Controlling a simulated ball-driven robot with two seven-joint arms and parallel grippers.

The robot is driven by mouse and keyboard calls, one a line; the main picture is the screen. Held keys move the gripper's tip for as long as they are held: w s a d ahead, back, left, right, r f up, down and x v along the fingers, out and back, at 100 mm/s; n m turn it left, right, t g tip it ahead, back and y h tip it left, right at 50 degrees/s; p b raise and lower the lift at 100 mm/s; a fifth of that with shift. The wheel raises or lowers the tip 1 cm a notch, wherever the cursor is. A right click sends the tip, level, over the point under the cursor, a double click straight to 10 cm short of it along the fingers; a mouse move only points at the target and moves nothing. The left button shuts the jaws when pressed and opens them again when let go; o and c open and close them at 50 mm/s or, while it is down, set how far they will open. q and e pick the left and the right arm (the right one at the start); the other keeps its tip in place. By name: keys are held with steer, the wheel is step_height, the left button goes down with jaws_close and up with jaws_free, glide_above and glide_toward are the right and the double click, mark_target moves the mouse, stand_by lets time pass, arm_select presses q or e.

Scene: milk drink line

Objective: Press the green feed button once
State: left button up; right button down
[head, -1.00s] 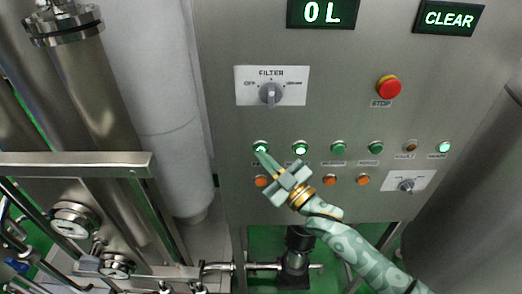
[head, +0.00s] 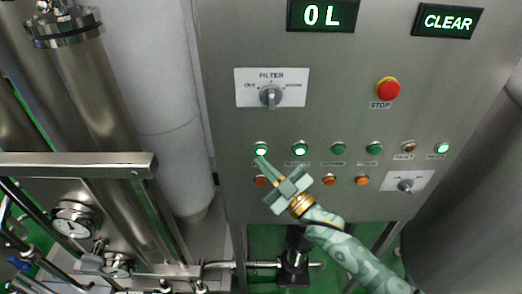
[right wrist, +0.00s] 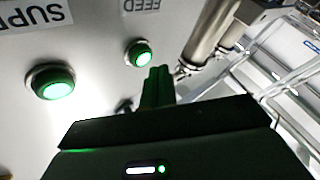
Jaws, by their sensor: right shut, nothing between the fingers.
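The green feed button (head: 261,149) is the leftmost of the upper button row in the head view, and it is lit. In the right wrist view the lit feed button (right wrist: 140,53) sits beside its FEED label. My right gripper (head: 261,160) is shut and empty, its tips just below the button in the head view. In the right wrist view the shut fingers (right wrist: 158,78) are close to the button's right side and look apart from it; the exact gap is unclear. My left gripper is in neither view.
A second lit green button (head: 300,148) is right of the feed button, with darker green ones farther along. Orange buttons (head: 329,180) line the row below. The filter knob (head: 270,95) and red stop button (head: 388,89) are higher. Displays read "0 L" (head: 322,14) and "CLEAR" (head: 447,19).

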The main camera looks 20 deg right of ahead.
steer(key=s+p, duration=0.1)
steer(key=s, duration=0.1)
steer(key=s+a, duration=0.1)
steer(key=s, duration=0.1)
steer(key=shift+s+a+p, duration=0.15)
steer(key=shift+s+p, duration=0.15)
steer(key=shift+p, duration=0.05)
stand_by(0.6)
